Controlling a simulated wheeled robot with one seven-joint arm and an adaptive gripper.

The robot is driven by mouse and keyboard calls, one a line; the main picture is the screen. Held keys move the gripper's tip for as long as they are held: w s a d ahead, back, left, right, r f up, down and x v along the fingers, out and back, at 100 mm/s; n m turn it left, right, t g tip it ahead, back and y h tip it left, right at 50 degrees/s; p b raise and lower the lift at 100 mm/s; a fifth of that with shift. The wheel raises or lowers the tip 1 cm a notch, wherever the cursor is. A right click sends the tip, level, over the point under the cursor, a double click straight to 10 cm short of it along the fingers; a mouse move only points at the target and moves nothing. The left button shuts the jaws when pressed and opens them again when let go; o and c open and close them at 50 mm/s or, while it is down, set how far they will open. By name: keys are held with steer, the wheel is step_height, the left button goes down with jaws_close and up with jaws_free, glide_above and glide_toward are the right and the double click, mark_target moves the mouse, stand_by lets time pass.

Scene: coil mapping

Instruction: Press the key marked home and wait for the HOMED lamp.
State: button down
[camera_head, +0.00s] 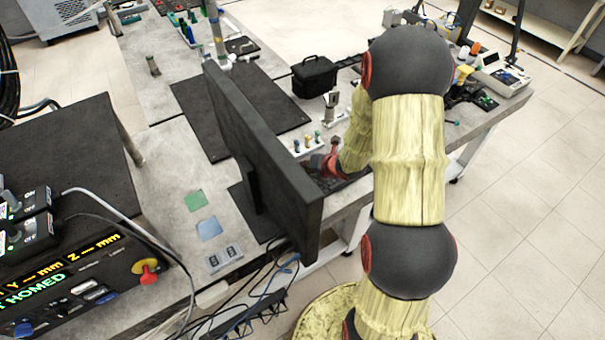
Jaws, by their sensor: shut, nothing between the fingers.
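The dark control console (110,262) stands at the lower left, cut by the picture's edge. Its display has green lit letters (35,288) of which "T HOMED" shows; the start is cut off. Amber rows with "Y", "Z" and "mm" show above. Small keys (95,293) sit in a row on the console; their markings are too small to read, so I cannot tell which is home. My arm (410,155) rises at the right and bends behind the black monitor (262,150). Red parts of my wrist show past its edge; my gripper's fingers are hidden.
A red knob on a yellow base (147,270) sticks out from the console. Loose cables (260,297) hang at the table's front. A two-key grey pad (224,258) and green and blue squares lie near the monitor. A black case (315,77) stands beyond it.

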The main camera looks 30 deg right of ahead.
steer(key=shift+f+b, duration=0.45)
steer(key=shift+b, duration=0.1)
stand_by(0.5)
steer(key=shift+r, duration=0.1)
steer(key=shift+r+p, duration=0.45)
steer(key=shift+r, duration=0.3)
steer(key=shift+r+p, duration=1.75)
steer(key=shift+r, duration=0.8)
steer(key=shift+f, duration=0.1)
